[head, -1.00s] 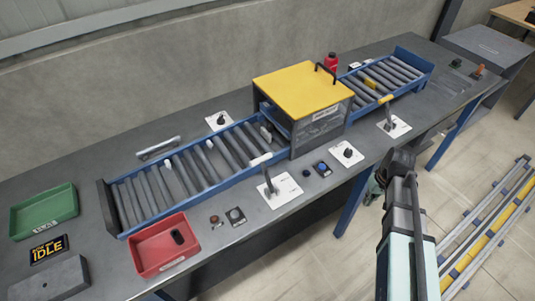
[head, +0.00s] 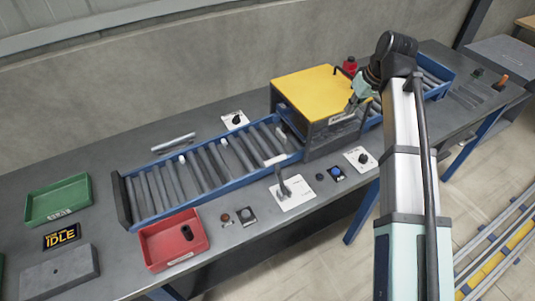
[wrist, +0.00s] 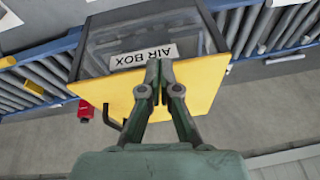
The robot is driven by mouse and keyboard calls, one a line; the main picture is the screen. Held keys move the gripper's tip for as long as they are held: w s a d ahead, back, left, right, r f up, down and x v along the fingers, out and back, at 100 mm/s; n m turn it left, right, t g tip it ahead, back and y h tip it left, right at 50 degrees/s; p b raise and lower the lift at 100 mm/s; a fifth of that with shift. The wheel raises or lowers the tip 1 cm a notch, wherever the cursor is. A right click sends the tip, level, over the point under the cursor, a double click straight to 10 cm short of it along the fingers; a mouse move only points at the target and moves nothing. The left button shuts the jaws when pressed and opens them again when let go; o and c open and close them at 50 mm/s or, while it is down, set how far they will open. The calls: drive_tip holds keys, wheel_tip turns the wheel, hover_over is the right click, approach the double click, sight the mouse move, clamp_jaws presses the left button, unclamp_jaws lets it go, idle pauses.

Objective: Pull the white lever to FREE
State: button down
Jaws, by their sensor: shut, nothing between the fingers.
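The white lever (head: 275,161) stands on a white plate (head: 295,195) at the front of the bench, before the left roller conveyor. Its dark stem leans toward the conveyor, with the pale grip at the top. The plate's lettering is too small to read. My gripper (head: 350,108) is shut and empty, to the right of and higher than the lever, by the front of the yellow-topped box (head: 315,88). In the wrist view, the closed fingertips (wrist: 160,66) lie over the box's AIR BOX label (wrist: 143,55); the lever cannot be made out there.
The blue conveyor (head: 205,165) runs behind the lever. A red tray (head: 150,250), buttons (head: 246,216) and a knob plate (head: 360,158) flank it. My arm hides the yellow-handled lever's area at right.

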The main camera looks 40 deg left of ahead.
sight(279, 176)
drive_tip(key=s+a+f+h, duration=0.2)
drive_tip(key=s+a, duration=0.7)
drive_tip(key=a, duration=0.1)
drive_tip(key=s+a+f+n+g+h, duration=0.1)
drive_tip(key=s+a+f+h, duration=0.1)
drive_tip(key=s+a, duration=0.6)
drive_tip(key=shift+s+a+f+n+p, duration=0.3)
drive_tip(key=shift+s+a+p, duration=0.1)
drive_tip(key=shift+a, duration=0.55)
drive_tip(key=f+p, duration=0.1)
drive_tip(key=f, duration=0.5)
drive_tip(key=f+p, duration=0.1)
drive_tip(key=f, duration=0.2)
drive_tip(key=shift+s+d+f+p, duration=0.15)
drive_tip(key=shift+d+f+p, duration=0.05)
drive_tip(key=shift+d+p, duration=0.2)
drive_tip(key=shift+s+d+p, duration=0.2)
drive_tip(key=shift+d+p, duration=0.1)
drive_tip(key=shift+d, duration=0.05)
drive_tip(key=shift+s+d+r+p, duration=0.3)
drive_tip(key=shift+d, duration=0.35)
drive_tip(key=shift+s+d+r+p, duration=0.25)
drive_tip(key=shift+s+d+p, duration=0.05)
drive_tip(key=shift+d, duration=0.3)
drive_tip(key=shift+s+d, duration=0.1)
drive_tip(key=shift+s, duration=0.05)
